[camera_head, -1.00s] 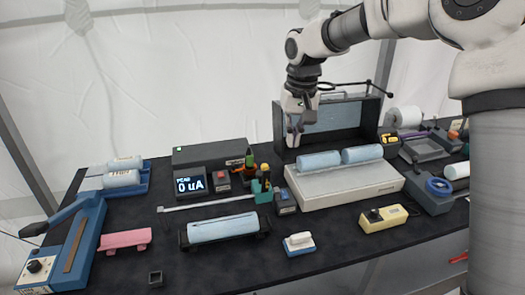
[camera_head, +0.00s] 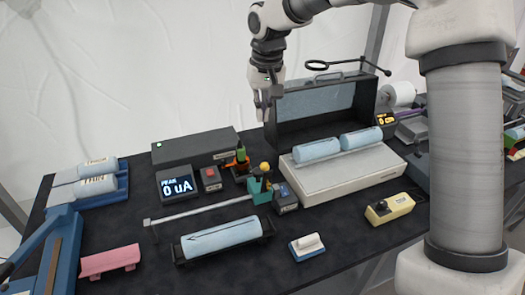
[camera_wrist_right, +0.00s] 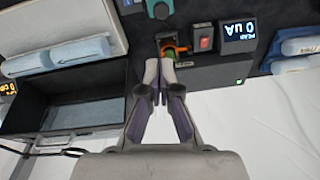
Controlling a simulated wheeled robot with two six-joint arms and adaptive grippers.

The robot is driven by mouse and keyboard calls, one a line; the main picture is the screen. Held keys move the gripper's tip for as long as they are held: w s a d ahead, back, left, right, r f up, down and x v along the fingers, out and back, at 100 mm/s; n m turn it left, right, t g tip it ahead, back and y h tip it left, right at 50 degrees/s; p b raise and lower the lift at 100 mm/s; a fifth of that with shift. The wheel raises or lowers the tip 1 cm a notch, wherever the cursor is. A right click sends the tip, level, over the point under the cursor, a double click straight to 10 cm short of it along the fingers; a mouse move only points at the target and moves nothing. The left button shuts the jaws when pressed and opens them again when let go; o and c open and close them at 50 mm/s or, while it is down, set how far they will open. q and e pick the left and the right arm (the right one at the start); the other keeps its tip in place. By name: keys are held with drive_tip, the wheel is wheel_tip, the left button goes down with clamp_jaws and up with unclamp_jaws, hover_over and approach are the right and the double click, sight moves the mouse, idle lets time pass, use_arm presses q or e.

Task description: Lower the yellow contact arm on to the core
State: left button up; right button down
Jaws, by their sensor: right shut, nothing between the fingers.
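The core, a pale blue roll (camera_head: 219,236), lies in a black cradle (camera_head: 180,256). A thin grey rod (camera_head: 200,210) runs behind it to a teal post (camera_head: 257,190) with a yellow knob (camera_head: 264,167) on top. I cannot tell if this rod is the contact arm; a small orange and green piece (camera_head: 238,158) stands just behind the post. My right gripper (camera_head: 264,116) is shut and empty, pointing down above the back of the table, behind the post and left of the open black case. In the right wrist view its fingertips (camera_wrist_right: 160,66) appear beside the orange piece (camera_wrist_right: 171,48).
The black case (camera_head: 288,132) has its lid raised, close to my right gripper. A white block (camera_head: 340,177) bears two blue rolls. A display (camera_head: 177,183) reads 0 uA beside a red-button box (camera_head: 211,178). A yellow box (camera_head: 390,208) sits front right.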

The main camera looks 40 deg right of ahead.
sight(266, 181)
wheel_tip(266, 181, down, 10)
drive_tip(key=s+a+p, duration=0.1)
drive_tip(key=s+p, duration=0.1)
drive_tip(key=p, duration=0.1)
drive_tip(key=shift+s+a, duration=0.25)
drive_tip(key=shift+s, duration=0.05)
drive_tip(key=shift+w+f, duration=0.15)
